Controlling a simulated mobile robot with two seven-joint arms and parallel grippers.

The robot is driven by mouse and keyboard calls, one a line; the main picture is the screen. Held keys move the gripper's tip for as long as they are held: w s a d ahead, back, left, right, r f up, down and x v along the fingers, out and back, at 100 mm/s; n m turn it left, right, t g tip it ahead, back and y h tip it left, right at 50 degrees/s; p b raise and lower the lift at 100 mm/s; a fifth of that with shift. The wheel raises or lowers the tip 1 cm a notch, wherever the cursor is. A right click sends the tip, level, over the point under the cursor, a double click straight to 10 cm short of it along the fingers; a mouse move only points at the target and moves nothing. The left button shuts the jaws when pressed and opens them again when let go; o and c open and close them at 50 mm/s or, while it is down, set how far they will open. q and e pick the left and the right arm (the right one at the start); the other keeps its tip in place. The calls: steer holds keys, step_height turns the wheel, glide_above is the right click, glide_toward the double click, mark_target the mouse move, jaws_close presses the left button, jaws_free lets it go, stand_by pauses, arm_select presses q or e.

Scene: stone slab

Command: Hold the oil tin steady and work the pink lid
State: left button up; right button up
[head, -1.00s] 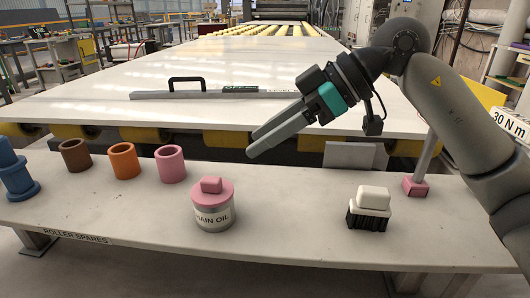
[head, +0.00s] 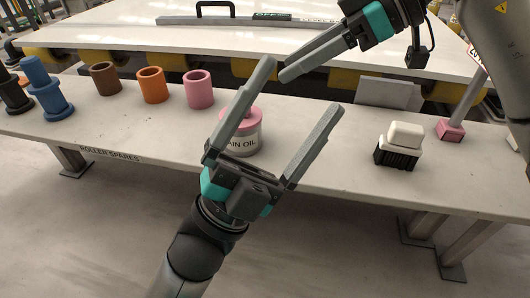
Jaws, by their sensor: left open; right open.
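The oil tin (head: 247,144) is a pale grey can lettered "AIN OIL" where it shows. It stands upright on the bench near the front edge. Its pink lid (head: 255,114) is on top, with the knob mostly hidden. My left gripper (head: 302,86) comes up from the bottom, open and empty. One finger passes in front of the tin's left side and the other is to its right; I cannot tell if either touches. My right gripper (head: 285,72) reaches in from the upper right, open, its fingertips beyond and above the lid, apart from it.
Brown (head: 105,79), orange (head: 152,86) and pink (head: 199,90) rollers stand left of the tin, with a blue stepped piece (head: 46,92) farther left. A white-topped brush (head: 404,136) and a pink block with a handle (head: 450,130) stand right. The bench front between tin and brush is clear.

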arm_select(q)
steer(key=s+d+r+m+g+y, duration=0.35)
steer(key=s+m+g, duration=0.35)
steer(key=m+g, duration=0.8)
steer(key=s+d+r+m+g+y, duration=0.2)
steer(key=s+d+m+g+y, duration=0.3)
steer(key=m+g, duration=1)
steer(key=s+d+f+m+t+y, duration=0.3)
steer(key=s+f+m+t+y, duration=0.25)
steer(key=m, duration=0.25)
steer(key=m+t+y, duration=0.5)
steer(key=t+y, duration=1)
steer(key=t, duration=1)
glide_toward(243, 131)
steer(key=w+f, duration=0.2)
steer(key=x, duration=1.1)
steer(key=shift+d, duration=0.1)
steer(key=shift+x, duration=1.9)
